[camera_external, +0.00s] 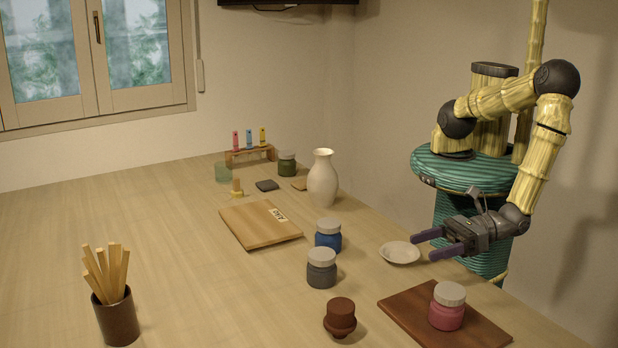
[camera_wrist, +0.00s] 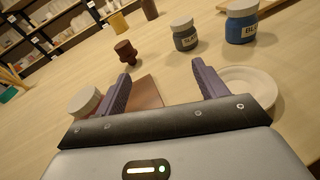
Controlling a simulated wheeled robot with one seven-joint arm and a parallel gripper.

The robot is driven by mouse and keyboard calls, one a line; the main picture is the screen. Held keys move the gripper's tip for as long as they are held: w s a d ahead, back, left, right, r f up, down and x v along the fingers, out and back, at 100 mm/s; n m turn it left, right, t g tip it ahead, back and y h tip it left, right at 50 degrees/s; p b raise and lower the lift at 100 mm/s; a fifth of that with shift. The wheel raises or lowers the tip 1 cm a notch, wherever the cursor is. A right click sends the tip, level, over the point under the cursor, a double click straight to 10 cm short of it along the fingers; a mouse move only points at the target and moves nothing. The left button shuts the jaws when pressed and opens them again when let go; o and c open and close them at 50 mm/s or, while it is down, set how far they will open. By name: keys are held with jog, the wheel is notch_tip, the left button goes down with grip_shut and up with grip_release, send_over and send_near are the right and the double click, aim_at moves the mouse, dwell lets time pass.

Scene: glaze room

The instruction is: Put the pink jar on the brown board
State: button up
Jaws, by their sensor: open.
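The pink jar (camera_external: 446,314) with a pale lid stands upright on the dark brown board (camera_external: 404,309), near the table's front right edge. The brown board (camera_wrist: 147,92) shows between and behind the fingers. My gripper (camera_external: 430,245) is open and empty. It hangs above the right edge of the table, behind the jar and apart from it. In the wrist view my gripper (camera_wrist: 160,80) shows its two purple fingers wide apart.
A white saucer (camera_external: 400,253) lies beneath and left of my fingers. A dark brown knobbed piece (camera_external: 340,318), a grey jar (camera_external: 321,268) and a blue jar (camera_external: 328,235) stand left of the board. A lighter wooden board (camera_external: 260,226) and white vase (camera_external: 323,180) are farther back. The table's left middle is clear.

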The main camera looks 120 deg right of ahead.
jog(key=d+m+g+h, duration=0.1)
jog(key=d+m+g, duration=0.1)
jog(key=d, duration=0.3)
jog(key=d+r+m+g+h, duration=0.1)
jog(key=d+m+g+h, duration=0.1)
jog(key=d+m, duration=0.1)
jog(key=d+m+g+h, duration=0.1)
jog(key=d+m+g, duration=0.2)
jog(key=d, duration=0.3)
jog(key=shift+d+r+m+h, duration=0.2)
jog(key=shift+d+m+h, duration=0.1)
jog(key=shift+d+h, duration=0.1)
jog(key=s+d+r+m+g+y, duration=0.3)
jog(key=d+m, duration=0.4)
jog(key=m, duration=0.4)
jog(key=s+d+r+m+g+y, duration=0.2)
jog(key=s+d+r+m+y, duration=0.3)
jog(key=m, duration=0.6)
jog(key=s+d+y, duration=0.1)
jog(key=d, duration=0.1)
jog(key=shift+d+r+g+y, duration=0.3)
jog(key=shift+d+r+g, duration=0.1)
